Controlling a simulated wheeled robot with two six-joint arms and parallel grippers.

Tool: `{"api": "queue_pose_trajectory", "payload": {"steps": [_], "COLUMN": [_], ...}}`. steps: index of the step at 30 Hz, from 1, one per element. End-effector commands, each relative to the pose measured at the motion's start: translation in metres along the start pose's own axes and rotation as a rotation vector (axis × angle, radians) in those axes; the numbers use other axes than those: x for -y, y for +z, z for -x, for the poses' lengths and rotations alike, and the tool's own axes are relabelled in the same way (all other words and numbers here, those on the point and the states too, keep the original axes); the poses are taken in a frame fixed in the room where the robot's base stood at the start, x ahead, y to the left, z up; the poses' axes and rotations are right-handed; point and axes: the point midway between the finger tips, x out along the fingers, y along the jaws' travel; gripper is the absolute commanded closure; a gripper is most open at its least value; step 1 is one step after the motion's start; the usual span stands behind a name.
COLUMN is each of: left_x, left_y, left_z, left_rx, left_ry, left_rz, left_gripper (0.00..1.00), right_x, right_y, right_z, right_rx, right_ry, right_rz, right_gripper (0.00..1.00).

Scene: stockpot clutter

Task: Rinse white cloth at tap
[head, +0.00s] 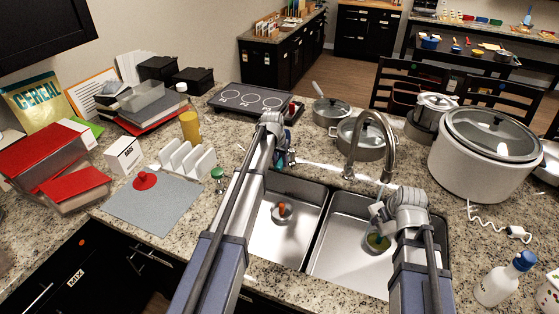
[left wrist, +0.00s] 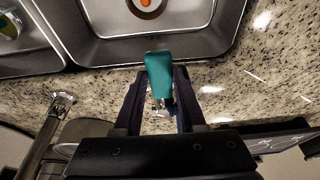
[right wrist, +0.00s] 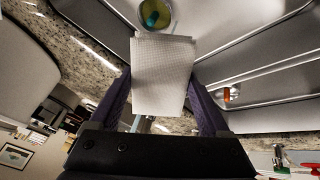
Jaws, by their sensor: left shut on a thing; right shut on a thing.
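The white cloth (right wrist: 162,75) hangs flat between the fingers of my right gripper (right wrist: 160,90), which is shut on it. A pale bit of the cloth (head: 376,211) shows in the head view beside my right wrist, over the right basin (head: 335,262) and below the tap's spout (head: 372,125). My left gripper (left wrist: 158,90) is shut on a teal handle (left wrist: 158,72) with a chrome part under it, behind the left basin (head: 262,242). In the head view my left gripper (head: 285,158) is partly hidden by its arm. I cannot tell whether water runs.
A round dish with yellow-green content (head: 378,242) sits in the right basin. An orange-topped piece (head: 282,212) sits in the left basin. Pots (head: 360,140) stand behind the sink, a large white cooker (head: 480,160) to the right. A white rack (head: 187,160) and grey mat (head: 150,207) lie left.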

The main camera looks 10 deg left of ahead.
Motion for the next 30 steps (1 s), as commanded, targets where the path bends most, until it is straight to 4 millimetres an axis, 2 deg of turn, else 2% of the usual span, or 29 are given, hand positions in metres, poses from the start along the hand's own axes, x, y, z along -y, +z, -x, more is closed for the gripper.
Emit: {"api": "queue_pose_trajectory", "payload": {"steps": [1, 3, 13, 14, 15, 22, 30], "left_x": [0.0005, 0.0004, 0.0000, 0.0000, 0.0001, 0.0000, -0.0001], "left_y": [-0.0067, -0.0070, -0.0044, -0.0043, -0.0044, -0.0045, -0.0046], "left_z": [0.0061, 0.0072, 0.0062, 0.0062, 0.0062, 0.0062, 0.0068], "left_rx": [0.025, 0.051, 0.066, 0.066, 0.066, 0.066, 0.065], "left_ry": [0.000, 0.000, 0.000, 0.000, 0.000, 0.000, 0.000], "left_rz": [0.000, 0.000, 0.000, 0.000, 0.000, 0.000, 0.000], "left_gripper": [1.00, 1.00, 1.00, 0.59, 0.55, 0.30, 0.30], "right_x": [-0.0023, -0.0029, -0.0026, -0.0026, -0.0026, -0.0026, -0.0028], "right_y": [-0.0039, -0.0049, -0.0045, -0.0045, -0.0045, -0.0045, -0.0048], "right_z": [0.0080, 0.0103, 0.0095, 0.0095, 0.0095, 0.0095, 0.0100], "right_rx": [0.000, 0.000, 0.000, 0.000, 0.000, 0.000, 0.000], "right_ry": [0.000, 0.000, 0.000, 0.000, 0.000, 0.000, 0.000], "right_rz": [0.000, 0.000, 0.000, 0.000, 0.000, 0.000, 0.000], "right_gripper": [0.64, 0.64, 0.64, 0.64, 0.64, 0.64, 0.64]}}
